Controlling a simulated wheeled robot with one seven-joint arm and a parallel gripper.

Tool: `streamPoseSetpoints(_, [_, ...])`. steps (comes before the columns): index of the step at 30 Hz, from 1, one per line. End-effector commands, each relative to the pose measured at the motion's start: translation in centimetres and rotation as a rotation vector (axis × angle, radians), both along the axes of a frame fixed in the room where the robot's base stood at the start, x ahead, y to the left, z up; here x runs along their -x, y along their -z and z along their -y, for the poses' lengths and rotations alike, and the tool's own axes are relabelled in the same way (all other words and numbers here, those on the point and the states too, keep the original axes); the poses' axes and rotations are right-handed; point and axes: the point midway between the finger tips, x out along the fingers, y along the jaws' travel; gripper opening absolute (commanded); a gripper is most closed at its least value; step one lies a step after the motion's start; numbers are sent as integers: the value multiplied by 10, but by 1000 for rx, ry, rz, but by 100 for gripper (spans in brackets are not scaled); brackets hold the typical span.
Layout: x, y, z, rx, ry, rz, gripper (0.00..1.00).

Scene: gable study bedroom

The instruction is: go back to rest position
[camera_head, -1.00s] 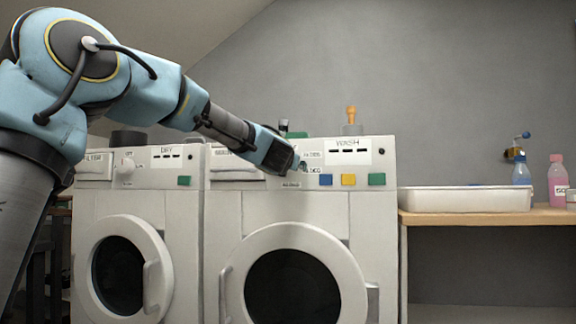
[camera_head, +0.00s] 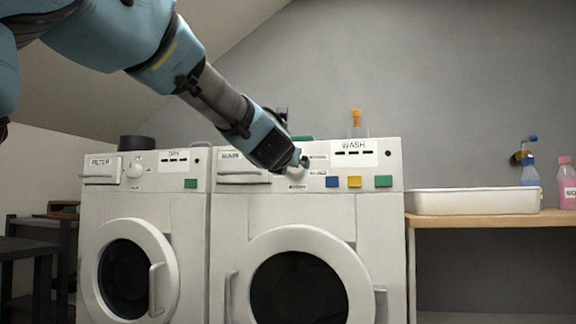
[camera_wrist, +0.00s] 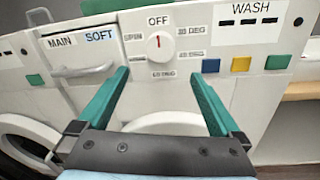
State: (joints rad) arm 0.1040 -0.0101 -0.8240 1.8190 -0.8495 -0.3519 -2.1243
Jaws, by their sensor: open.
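My gripper (camera_wrist: 157,100) is open and empty in the wrist view, its two green fingers pointing at the front panel of the washer. The washer's program dial (camera_wrist: 158,46) shows between and beyond the fingertips, its red mark pointing up towards OFF. In the head view, my gripper (camera_head: 302,162) is in front of the washer (camera_head: 225,250), by the dial, and hides most of the dial. Whether the fingers touch the panel cannot be told. The washer's round door (camera_head: 235,285) is shut.
The dryer (camera_head: 195,240) stands left of the washer. A wooden counter (camera_head: 480,218) on the right bears a white tray (camera_head: 460,202), a blue bottle (camera_head: 530,175) and a pink bottle (camera_head: 566,185). A dark table (camera_head: 40,247) is at the far left.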

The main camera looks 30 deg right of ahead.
Motion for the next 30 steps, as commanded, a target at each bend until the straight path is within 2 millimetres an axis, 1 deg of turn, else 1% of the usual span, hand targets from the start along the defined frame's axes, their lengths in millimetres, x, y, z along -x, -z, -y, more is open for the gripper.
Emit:
streamPoseSetpoints(4, [3,0,-3,0,0,0,100])
streamPoseSetpoints(17, [3,0,-3,0,0,0,100])
streamPoseSetpoints(20, [1,4,-5,-21,-1,7,100])
streamPoseSetpoints(23, [-10,25,-16,-140,-4,41,100])
streamPoseSetpoints(25, [-22,54,-31,-299,1,87,100])
streamPoseSetpoints(26, [-28,69,-40,-386,6,109,100])
streamPoseSetpoints(27, [-35,92,-54,-508,20,140,100])
streamPoseSetpoints(29, [-45,127,-77,-703,55,185,100])
streamPoseSetpoints(30, [-50,151,-94,-830,85,210,100])
